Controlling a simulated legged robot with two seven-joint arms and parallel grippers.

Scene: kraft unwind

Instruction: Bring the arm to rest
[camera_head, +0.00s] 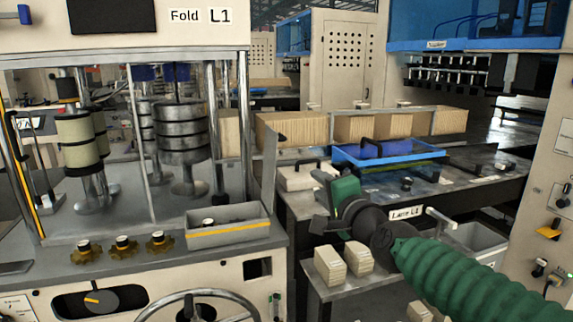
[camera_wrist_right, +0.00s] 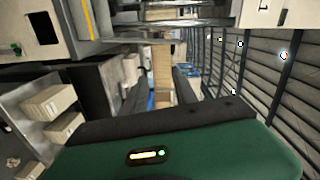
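My right arm comes in from the lower right in the head view, with a ribbed green sleeve. My right gripper (camera_head: 319,202) has a green body and dark finger parts, and points left in front of the bench. It hangs above two small stacks of tan blocks, apart from them. My left gripper is not in view.
A machine labelled Fold L1 (camera_head: 130,30) fills the left, with a grey bin (camera_head: 228,236) on its ledge. A bench with a blue tray (camera_head: 388,155) and a white box (camera_head: 300,178) stands behind the gripper. Tan block stacks (camera_head: 330,266) sit on a lower shelf.

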